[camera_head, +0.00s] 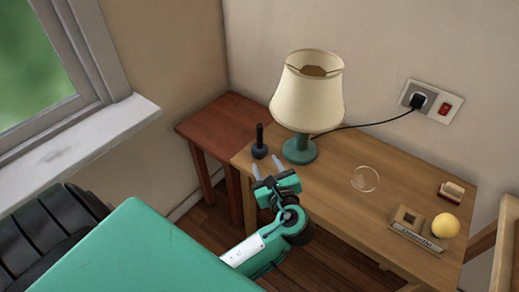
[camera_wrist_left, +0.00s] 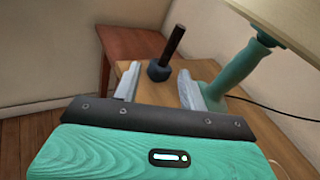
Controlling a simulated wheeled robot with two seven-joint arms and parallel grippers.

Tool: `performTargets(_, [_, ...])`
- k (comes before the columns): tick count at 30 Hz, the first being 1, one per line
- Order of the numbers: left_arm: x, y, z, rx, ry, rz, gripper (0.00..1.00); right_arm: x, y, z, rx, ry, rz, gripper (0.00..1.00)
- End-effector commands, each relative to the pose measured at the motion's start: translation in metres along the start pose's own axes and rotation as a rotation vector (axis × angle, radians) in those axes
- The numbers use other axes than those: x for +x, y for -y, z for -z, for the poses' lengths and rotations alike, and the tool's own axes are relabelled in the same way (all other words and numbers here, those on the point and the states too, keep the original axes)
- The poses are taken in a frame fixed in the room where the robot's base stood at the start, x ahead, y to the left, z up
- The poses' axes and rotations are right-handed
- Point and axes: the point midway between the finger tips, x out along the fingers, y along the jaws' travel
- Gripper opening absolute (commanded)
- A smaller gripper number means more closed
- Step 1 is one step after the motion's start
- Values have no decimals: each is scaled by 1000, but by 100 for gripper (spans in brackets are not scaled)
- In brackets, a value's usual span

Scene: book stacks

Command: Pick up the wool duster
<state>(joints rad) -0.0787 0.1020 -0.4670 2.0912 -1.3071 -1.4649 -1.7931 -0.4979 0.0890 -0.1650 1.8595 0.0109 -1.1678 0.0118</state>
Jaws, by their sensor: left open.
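The wool duster (camera_head: 260,150) stands upright near the left end of the wooden desk, with a dark grey-blue head at the bottom and a black handle pointing up. In the left wrist view the duster (camera_wrist_left: 160,71) lies ahead, seen between my fingertips, its handle leaning right in the picture. My left gripper (camera_head: 267,165) is open and empty, just short of the duster on the near side, with its two pale fingers pointing at it. It also shows in the left wrist view (camera_wrist_left: 159,74). My right gripper is not in view.
A lamp (camera_head: 307,92) with a green base stands just right of the duster. A clear round object (camera_head: 365,179), a yellow ball (camera_head: 445,226), a wooden block (camera_head: 451,191) and a nameplate (camera_head: 417,236) sit farther right. A reddish side table (camera_head: 215,125) stands left.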

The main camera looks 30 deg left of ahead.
Motion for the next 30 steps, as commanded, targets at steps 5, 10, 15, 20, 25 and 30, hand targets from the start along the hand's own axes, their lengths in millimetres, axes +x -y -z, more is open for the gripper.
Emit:
performTargets(5, [-3, 19, -20, 170, 123, 6, 42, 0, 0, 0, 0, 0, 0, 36])
performTargets(10, [14, 22, -27, 208, 151, 3, 42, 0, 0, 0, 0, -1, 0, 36])
performTargets(15, [49, 23, -31, 207, 150, 3, 42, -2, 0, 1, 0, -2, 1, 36])
performTargets(20, [73, 24, -34, 207, 148, 5, 42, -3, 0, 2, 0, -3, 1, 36])
performTargets(25, [83, 24, -35, 204, 146, 5, 42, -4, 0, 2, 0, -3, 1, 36])
performTargets(30, [98, 27, -33, 206, 146, 4, 42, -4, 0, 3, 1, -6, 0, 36])
